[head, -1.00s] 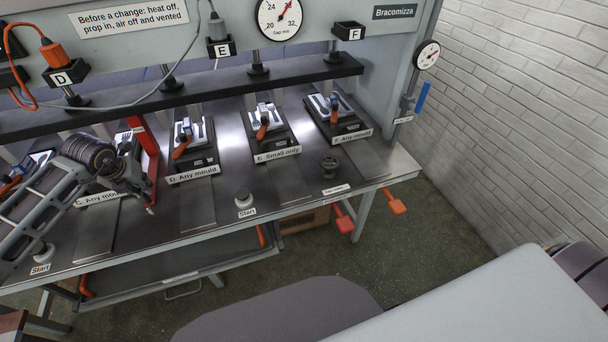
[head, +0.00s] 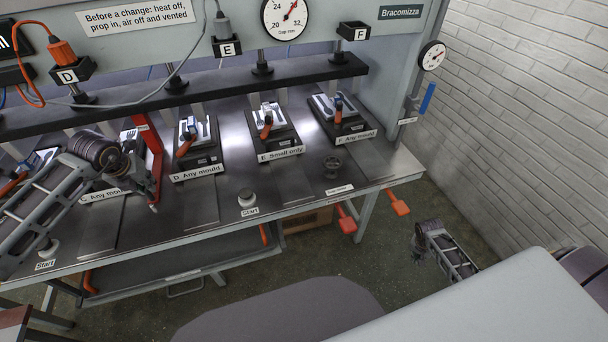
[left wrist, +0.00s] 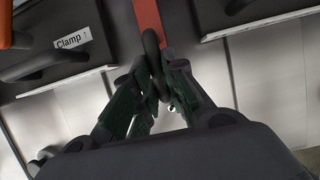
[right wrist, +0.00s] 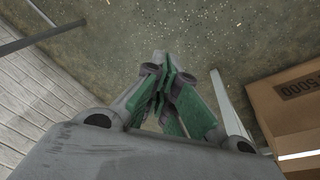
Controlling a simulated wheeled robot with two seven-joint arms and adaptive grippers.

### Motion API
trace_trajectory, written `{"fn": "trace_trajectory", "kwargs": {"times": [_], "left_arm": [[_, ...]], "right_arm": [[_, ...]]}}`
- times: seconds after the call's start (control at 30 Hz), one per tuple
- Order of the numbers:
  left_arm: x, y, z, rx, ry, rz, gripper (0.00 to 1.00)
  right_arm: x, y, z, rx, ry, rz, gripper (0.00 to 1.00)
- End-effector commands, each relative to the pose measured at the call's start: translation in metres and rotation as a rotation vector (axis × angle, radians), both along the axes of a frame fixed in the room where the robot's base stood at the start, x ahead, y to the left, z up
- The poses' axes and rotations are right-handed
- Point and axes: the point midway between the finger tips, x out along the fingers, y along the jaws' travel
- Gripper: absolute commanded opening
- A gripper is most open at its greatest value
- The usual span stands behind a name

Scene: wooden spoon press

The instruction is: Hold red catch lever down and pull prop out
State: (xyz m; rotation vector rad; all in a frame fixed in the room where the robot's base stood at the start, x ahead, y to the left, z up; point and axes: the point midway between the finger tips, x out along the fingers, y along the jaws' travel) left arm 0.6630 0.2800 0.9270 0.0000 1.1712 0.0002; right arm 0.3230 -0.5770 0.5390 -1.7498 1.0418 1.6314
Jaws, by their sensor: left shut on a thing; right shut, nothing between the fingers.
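A red upright bar (head: 154,150), which looks like the prop, stands at the press between stations C and D. My left gripper (head: 146,193) is at its lower end. Two orange-red levers (head: 347,222) (head: 399,206) stick out below the table's front right edge; I cannot tell which is the catch. My right gripper (head: 418,240) is shut and empty, right of and apart from the levers; it also shows in the right wrist view (right wrist: 165,78).
Moulds with orange handles stand on the steel table (head: 290,182) under the dark platen (head: 215,88). A cardboard box (right wrist: 290,105) sits below the table. A brick wall (head: 530,120) bounds the right side.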

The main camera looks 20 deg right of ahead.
Motion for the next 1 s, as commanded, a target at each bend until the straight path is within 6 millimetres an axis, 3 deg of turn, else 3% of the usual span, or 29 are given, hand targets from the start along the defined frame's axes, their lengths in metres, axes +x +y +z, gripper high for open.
{"fn": "trace_trajectory", "kwargs": {"times": [0.27, 0.6, 0.8, 1.0], "left_arm": [[0.0, 0.0, 0.0, 0.0, 0.0, 0.0, 0.0], [0.0, 0.0, 0.0, 0.0, 0.0, 0.0, 0.0], [0.0, 0.0, 0.0, 0.0, 0.0, 0.0, 0.0], [0.0, 0.0, 0.0, 0.0, 0.0, 0.0, 0.0]], "right_arm": [[0.031, -0.025, 0.085, 0.003, -0.028, -0.174, 0.0], [0.053, -0.036, 0.192, 0.006, -0.05, -0.348, 0.0], [0.063, -0.023, 0.246, 0.005, -0.06, -0.365, 0.0], [0.077, 0.012, 0.281, 0.01, -0.071, -0.252, 0.0]]}}
